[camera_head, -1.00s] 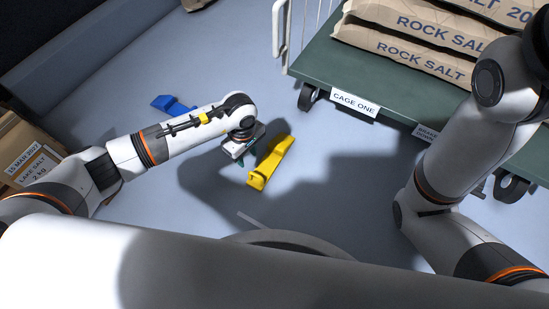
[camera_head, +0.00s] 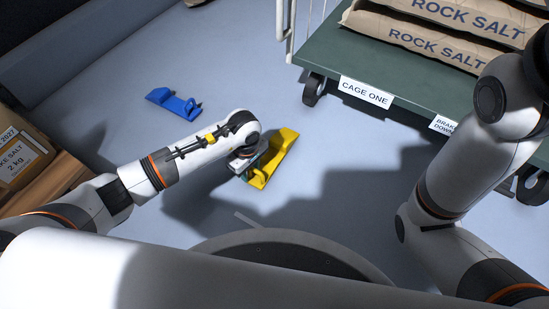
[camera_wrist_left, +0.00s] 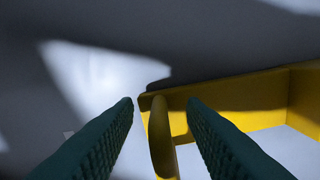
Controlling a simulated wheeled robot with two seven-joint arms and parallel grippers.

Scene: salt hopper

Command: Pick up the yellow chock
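The yellow chock (camera_head: 276,160) lies on the floor near the middle of the head view, partly behind my left gripper (camera_head: 246,163). In the left wrist view the yellow chock (camera_wrist_left: 250,100) fills the right side. Its upright yellow handle (camera_wrist_left: 162,140) stands between the two dark ribbed fingers of my left gripper (camera_wrist_left: 160,102). The fingers are apart, with a visible gap on each side of the handle. My right arm comes in at the right of the head view, but its gripper does not show.
A blue chock (camera_head: 174,104) lies on the floor at the upper left. A green cage trolley (camera_head: 405,95) on casters, loaded with rock salt bags (camera_head: 440,45), stands at the upper right. Cardboard boxes (camera_head: 20,155) are at the left edge. The floor between is clear.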

